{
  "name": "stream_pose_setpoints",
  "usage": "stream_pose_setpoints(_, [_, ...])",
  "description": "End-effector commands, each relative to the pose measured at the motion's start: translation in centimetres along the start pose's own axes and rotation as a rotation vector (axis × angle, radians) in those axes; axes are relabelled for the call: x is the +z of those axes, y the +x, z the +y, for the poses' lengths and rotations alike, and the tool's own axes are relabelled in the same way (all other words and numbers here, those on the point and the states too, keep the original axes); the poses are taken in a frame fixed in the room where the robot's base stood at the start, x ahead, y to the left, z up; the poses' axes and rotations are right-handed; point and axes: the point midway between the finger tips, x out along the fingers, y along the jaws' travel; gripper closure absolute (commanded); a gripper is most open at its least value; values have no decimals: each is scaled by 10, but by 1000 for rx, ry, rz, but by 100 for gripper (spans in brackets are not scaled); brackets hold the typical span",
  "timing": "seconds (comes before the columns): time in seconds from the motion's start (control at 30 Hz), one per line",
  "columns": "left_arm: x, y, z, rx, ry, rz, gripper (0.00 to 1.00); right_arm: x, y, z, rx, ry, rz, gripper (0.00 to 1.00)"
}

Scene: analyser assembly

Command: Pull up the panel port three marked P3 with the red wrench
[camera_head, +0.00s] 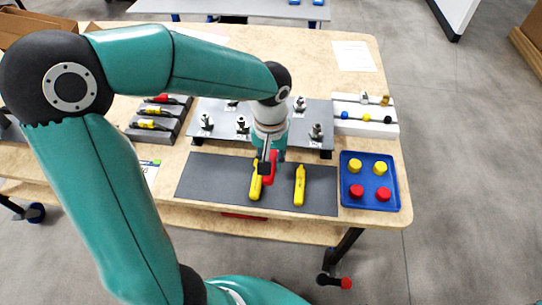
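The red wrench (273,178) shows as a small red shape at the dark mat, directly below my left gripper (266,170). The gripper reaches down from above and partly covers it. The fingers are too small and overlapped to show whether they are closed on the wrench. The grey panel (277,135) stands behind the mat with several metal port fittings, including one at the front left (206,122), one at the front middle (242,123) and one at the front right (316,132). My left wrist hides part of the panel. No P3 marking is readable. My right gripper is not in view.
Two yellow tools lie on the dark mat (215,178): one beside the gripper (255,184), one further right (300,186). A blue tray (370,199) holds red and yellow caps. A white rack (364,128) stands right, a grey tool holder (140,134) left.

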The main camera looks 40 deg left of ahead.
Motion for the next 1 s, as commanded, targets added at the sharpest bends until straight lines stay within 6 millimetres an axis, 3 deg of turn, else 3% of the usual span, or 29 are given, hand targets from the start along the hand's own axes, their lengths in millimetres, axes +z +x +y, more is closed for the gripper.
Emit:
stream_pose_setpoints(0.67, [30,-23,1,1,1,1,100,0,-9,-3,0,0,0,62])
stream_pose_setpoints(1.0, [29,-68,2,1,-1,1,100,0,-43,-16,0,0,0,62])
